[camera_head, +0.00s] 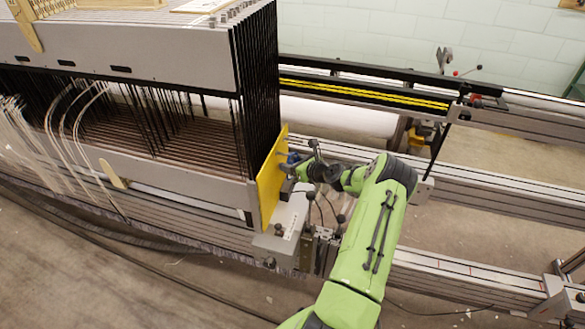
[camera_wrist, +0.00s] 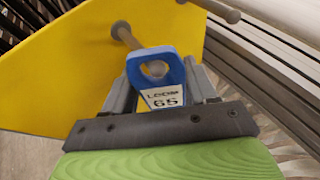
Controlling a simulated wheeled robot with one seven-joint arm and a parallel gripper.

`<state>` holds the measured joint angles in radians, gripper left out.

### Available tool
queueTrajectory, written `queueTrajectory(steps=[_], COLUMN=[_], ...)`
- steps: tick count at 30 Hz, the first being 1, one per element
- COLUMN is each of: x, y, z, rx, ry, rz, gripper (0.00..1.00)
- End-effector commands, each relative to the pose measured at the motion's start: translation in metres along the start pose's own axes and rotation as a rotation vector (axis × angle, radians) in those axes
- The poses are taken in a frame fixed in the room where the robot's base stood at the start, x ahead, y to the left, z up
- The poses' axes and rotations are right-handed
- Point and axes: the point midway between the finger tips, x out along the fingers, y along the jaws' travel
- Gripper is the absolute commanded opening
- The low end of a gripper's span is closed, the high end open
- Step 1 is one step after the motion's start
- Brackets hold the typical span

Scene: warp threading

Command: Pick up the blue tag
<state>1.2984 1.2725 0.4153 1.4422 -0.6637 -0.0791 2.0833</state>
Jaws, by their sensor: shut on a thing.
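The blue tag (camera_wrist: 153,66) has a round hole and a white label reading "LOOM 65". It is between the two grey fingers of my gripper (camera_wrist: 160,85), which is shut on it. A wooden peg (camera_wrist: 126,36) on the yellow panel (camera_wrist: 60,85) reaches toward the top of the tag; I cannot tell whether the tag still hangs on it. In the head view, the blue tag (camera_head: 293,157) is small and partly hidden by my gripper (camera_head: 298,165), beside the yellow panel (camera_head: 270,180) at the loom's right end.
A second wooden peg (camera_wrist: 218,10) sticks out at the top right of the panel in the wrist view. The loom (camera_head: 130,55) with its black heddle frames fills the left. Metal rails (camera_head: 480,195) run to the right. A lever mechanism (camera_head: 318,235) stands below my gripper.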

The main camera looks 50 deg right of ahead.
Motion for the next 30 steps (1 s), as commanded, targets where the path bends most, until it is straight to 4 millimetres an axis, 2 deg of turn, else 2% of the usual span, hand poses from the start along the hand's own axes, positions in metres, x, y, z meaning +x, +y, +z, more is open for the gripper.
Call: queueTrajectory(steps=[6, 12, 30], x=[-0.001, -0.010, -0.125], y=[0.000, -0.003, -0.079], z=[0.001, 0.015, -0.033], rx=[0.000, 0.001, 0.002], ry=[-0.001, 0.000, -0.001], rz=[0.000, -0.003, -0.004], gripper=[0.23, 0.23, 0.23])
